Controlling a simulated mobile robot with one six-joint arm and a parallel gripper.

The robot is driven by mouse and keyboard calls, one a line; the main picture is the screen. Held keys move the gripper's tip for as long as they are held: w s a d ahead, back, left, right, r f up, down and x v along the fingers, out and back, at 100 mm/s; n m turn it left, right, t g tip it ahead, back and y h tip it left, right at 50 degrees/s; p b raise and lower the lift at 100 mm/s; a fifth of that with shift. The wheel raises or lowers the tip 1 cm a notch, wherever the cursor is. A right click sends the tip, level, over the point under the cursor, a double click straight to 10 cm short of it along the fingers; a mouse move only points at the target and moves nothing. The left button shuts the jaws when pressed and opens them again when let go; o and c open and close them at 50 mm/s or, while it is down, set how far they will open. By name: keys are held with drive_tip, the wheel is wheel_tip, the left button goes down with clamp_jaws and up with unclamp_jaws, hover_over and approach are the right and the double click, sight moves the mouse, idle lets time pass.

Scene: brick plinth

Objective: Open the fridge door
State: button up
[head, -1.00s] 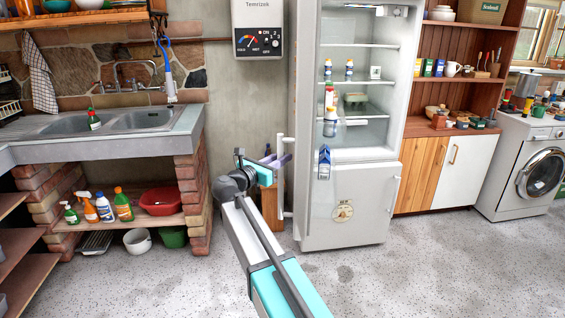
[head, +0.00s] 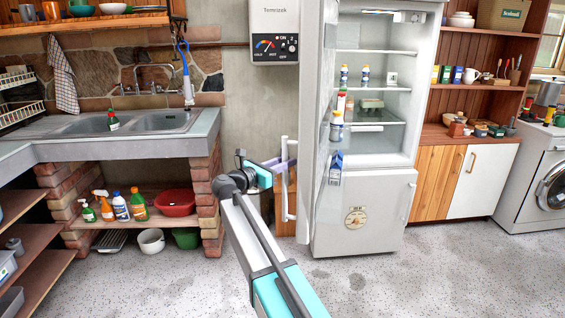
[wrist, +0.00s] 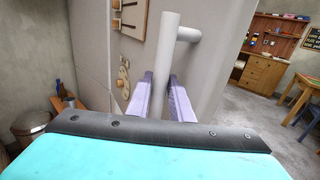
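The white fridge (head: 362,215) stands right of centre in the head view, and its shelves show. Its upper door (head: 318,110) is swung out on the left, seen nearly edge-on, with bottles on its inner side. The white bar handle (head: 284,205) is on the door's outer face; it also shows in the wrist view (wrist: 168,45). My gripper (head: 285,162) is at the handle. The contact low between the fingers is partly hidden.
A sink counter (head: 120,150) on brick supports is to the left, with bottles and basins beneath. A wooden cabinet (head: 435,185) and a washing machine (head: 545,190) stand to the right. The speckled floor (head: 400,285) in front of the fridge is clear.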

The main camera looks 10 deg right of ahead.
drive_tip(key=o, duration=0.3)
drive_tip(key=shift+s+a, duration=0.1)
drive_tip(key=shift+a, duration=0.05)
drive_tip(key=shift+o, duration=0.2)
drive_tip(key=shift+r, duration=0.1)
drive_tip(key=v, duration=1.3)
drive_tip(key=shift+s+a+b, duration=0.2)
drive_tip(key=shift+s+b, duration=0.05)
drive_tip(key=shift+b, duration=0.15)
drive_tip(key=shift+w, duration=0.1)
